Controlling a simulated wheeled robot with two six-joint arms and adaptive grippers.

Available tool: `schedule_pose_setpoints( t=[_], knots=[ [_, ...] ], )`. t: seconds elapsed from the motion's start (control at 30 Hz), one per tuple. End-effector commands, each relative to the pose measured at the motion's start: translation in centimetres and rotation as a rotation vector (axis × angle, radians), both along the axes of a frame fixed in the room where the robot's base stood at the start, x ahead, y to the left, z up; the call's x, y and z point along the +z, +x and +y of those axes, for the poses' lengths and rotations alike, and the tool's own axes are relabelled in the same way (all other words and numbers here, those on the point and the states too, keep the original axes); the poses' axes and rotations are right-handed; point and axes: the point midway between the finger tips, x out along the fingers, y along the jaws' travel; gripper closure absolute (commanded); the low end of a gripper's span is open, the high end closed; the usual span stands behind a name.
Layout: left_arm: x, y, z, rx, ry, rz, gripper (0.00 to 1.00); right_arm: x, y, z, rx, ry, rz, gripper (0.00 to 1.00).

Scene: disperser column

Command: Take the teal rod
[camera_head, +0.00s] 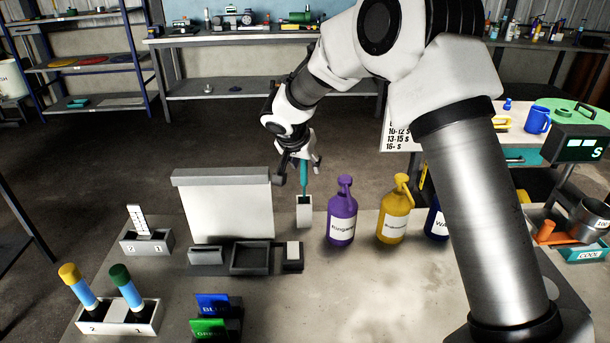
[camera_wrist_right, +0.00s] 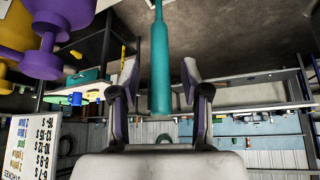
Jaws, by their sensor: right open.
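The teal rod (camera_head: 304,180) stands upright with its lower end in a small pale holder (camera_head: 304,212). My right gripper (camera_head: 302,160) is above the holder, at the upper part of the rod. In the right wrist view the teal rod (camera_wrist_right: 160,60) lies between the two fingers of my right gripper (camera_wrist_right: 160,78). The fingers are open, with a visible gap on each side of the rod. The rod's lower end is hidden in the holder. My left gripper is not in view.
A purple bottle (camera_head: 342,215) and a yellow bottle (camera_head: 395,213) stand right of the holder. A white panel (camera_head: 228,210) stands to its left. A two-slot rack (camera_head: 117,316) with capped tubes is at the front left. The table's front middle is clear.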

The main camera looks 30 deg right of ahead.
Motion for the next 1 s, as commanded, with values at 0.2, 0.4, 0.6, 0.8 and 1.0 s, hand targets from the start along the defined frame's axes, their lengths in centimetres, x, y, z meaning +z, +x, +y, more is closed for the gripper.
schedule_pose_setpoints(
  t=[0.2,0.4,0.6,0.8,1.0],
  knots=[
    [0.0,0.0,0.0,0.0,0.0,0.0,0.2,0.1,0.0,0.0,0.001,0.0,-0.001,0.78],
    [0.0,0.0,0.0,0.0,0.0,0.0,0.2,0.0,0.0,0.0,0.0,0.0,0.0,1.0],
    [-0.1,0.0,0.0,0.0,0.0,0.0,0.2,0.0,0.0,0.0,0.0,0.0,0.0,1.0],
    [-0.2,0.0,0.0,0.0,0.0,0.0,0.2,0.9,0.0,0.0,-0.001,0.0,-0.003,1.0],
    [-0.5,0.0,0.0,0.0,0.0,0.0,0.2,4.4,0.1,0.0,-0.001,-0.001,-0.007,1.0]
  ],
)
